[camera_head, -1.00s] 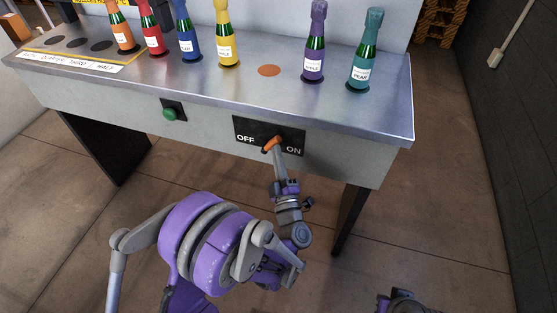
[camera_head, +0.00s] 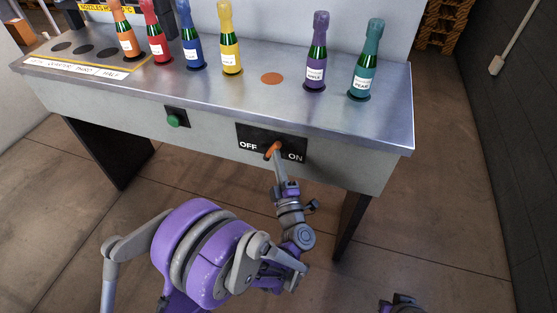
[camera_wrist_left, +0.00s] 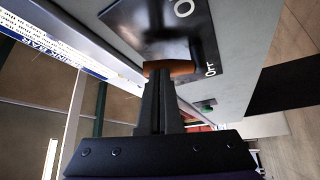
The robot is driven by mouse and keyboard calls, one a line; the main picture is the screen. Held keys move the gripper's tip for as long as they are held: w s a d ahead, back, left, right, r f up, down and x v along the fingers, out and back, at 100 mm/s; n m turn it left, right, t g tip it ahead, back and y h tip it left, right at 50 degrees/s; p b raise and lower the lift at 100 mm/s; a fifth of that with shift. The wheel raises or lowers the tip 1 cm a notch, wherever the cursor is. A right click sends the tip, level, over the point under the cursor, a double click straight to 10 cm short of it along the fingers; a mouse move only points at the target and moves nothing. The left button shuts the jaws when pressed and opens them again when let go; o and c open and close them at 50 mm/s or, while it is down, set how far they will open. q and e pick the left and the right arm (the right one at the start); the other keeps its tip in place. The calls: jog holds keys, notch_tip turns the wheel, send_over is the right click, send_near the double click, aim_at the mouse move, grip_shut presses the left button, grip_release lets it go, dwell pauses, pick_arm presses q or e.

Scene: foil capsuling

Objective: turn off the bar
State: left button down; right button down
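The black switch plate (camera_head: 258,137) on the bar's front reads OFF at left and ON at right. An orange switch handle (camera_head: 274,150) sits on it, its lower end tilted to the left. My left gripper (camera_head: 277,157) is at the handle. In the left wrist view the gripper fingers (camera_wrist_left: 163,85) are close together, with their tips at the orange handle (camera_wrist_left: 171,68); they partly cover it. No wide gap shows between the fingers. Part of my right arm shows at the bottom edge of the head view; its gripper is not seen.
The metal bar top (camera_head: 200,90) holds several coloured bottles, including a yellow one (camera_head: 230,45), a purple one (camera_head: 316,55) and a teal one (camera_head: 364,70). A green button (camera_head: 173,121) is left of the switch. Floor is free to the right of the bar.

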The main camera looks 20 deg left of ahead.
aim_at(269, 154)
pick_arm(q)
jog(key=n+g+p, duration=0.1)
jog(key=a+r+n+g+p, duration=0.1)
jog(key=n, duration=0.1)
jog(key=a+r+n+g+p, duration=0.1)
jog(key=n, duration=0.1)
jog(key=shift+a, duration=0.15)
jog(key=a+n+g+h+p, duration=0.1)
jog(key=a+n+h, duration=0.1)
jog(key=n, duration=0.1)
jog(key=shift+a+g+h, duration=0.2)
jog(key=shift+g+h, duration=0.1)
jog(key=shift+g, duration=0.1)
